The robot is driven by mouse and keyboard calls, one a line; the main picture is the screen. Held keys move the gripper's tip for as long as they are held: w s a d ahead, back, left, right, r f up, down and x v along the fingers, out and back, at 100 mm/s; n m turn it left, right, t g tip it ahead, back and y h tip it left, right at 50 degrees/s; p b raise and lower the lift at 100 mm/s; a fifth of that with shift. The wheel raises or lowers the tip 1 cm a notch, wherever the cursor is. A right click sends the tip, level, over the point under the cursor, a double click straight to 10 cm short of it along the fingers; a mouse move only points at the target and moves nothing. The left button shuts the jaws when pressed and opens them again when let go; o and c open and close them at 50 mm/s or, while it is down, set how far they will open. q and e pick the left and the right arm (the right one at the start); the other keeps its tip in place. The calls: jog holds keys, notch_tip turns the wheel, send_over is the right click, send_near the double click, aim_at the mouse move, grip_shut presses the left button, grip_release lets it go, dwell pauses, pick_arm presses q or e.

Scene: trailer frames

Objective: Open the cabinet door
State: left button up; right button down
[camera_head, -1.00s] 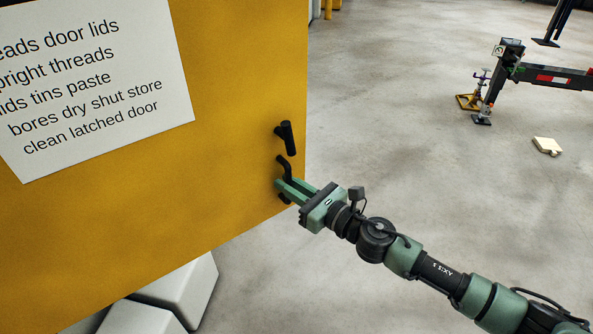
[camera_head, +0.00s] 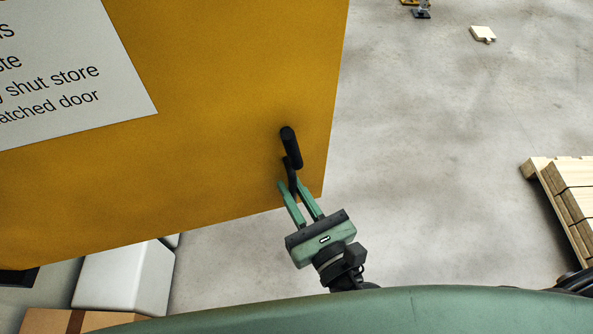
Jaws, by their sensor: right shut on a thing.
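The yellow cabinet door (camera_head: 215,90) fills the upper left of the head view, with a white printed sheet (camera_head: 60,75) on it. A black handle (camera_head: 291,148) stands out near the door's right edge, towards its lower corner. My right gripper (camera_head: 299,192) has its two green fingers around the lower part of the handle and is shut on it. The rest of the cabinet behind the door is not in view. My left gripper is not in view.
White blocks (camera_head: 125,278) and a cardboard box (camera_head: 60,320) lie below the door at lower left. A wooden pallet stack (camera_head: 565,200) stands at the right edge. A small pale piece (camera_head: 483,34) lies on the floor at top right. The concrete floor between is clear.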

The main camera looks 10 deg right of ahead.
jog(key=shift+s+d, duration=0.1)
jog(key=shift+s, duration=0.55)
jog(key=c, duration=1.7)
grip_release()
jog(key=shift+w, duration=0.1)
